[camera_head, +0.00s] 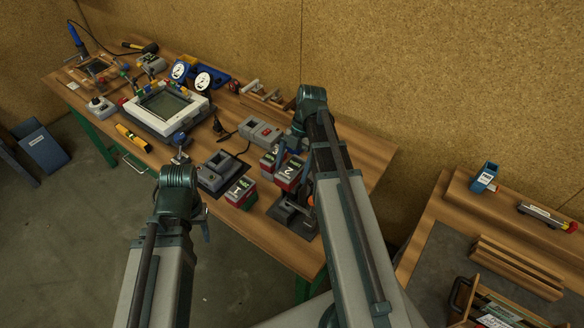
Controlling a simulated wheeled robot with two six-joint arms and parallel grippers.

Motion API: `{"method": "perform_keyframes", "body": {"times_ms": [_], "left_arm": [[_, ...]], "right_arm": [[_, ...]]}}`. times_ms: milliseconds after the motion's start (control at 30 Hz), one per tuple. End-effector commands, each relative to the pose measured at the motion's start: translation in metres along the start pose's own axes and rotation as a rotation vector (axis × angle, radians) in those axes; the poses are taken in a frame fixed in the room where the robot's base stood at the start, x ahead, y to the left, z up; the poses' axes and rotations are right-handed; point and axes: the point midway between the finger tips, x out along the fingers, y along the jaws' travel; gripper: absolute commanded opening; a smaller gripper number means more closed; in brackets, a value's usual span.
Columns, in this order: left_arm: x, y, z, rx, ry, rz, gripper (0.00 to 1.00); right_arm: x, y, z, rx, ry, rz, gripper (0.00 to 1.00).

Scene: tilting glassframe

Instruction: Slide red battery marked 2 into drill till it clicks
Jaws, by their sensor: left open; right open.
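A red battery with a white label that seems to read 2 (287,176) stands on the workbench, just left of my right arm. A dark tool on a black base (291,214), possibly the drill, is at the bench's front edge, mostly covered by my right arm. My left gripper (205,226) is open and empty in front of the bench edge.
Another grey unit with a red part (260,132) sits behind. Bare wood (362,158) lies right of my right arm.

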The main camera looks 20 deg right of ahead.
Motion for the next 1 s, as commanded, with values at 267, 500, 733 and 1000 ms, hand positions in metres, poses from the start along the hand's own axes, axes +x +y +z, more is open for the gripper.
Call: {"method": "perform_keyframes", "body": {"times_ms": [267,500,733,1000], "left_arm": [[-0.024,-0.002,0.001,-0.005,0.0,0.001,0.5],[-0.059,-0.005,0.004,-0.007,-0.001,0.002,0.5],[-0.094,-0.009,0.006,-0.004,-0.002,0.002,0.5],[-0.124,-0.011,0.008,-0.011,-0.004,0.003,0.5]], "right_arm": [[-0.025,0.001,-0.002,0.0,0.0,0.0,1.0],[-0.063,0.001,-0.002,0.002,0.0,0.001,1.0],[-0.102,0.001,-0.002,0.0,0.0,0.0,1.0],[-0.135,0.0,-0.001,0.001,0.0,0.0,1.0]]}}
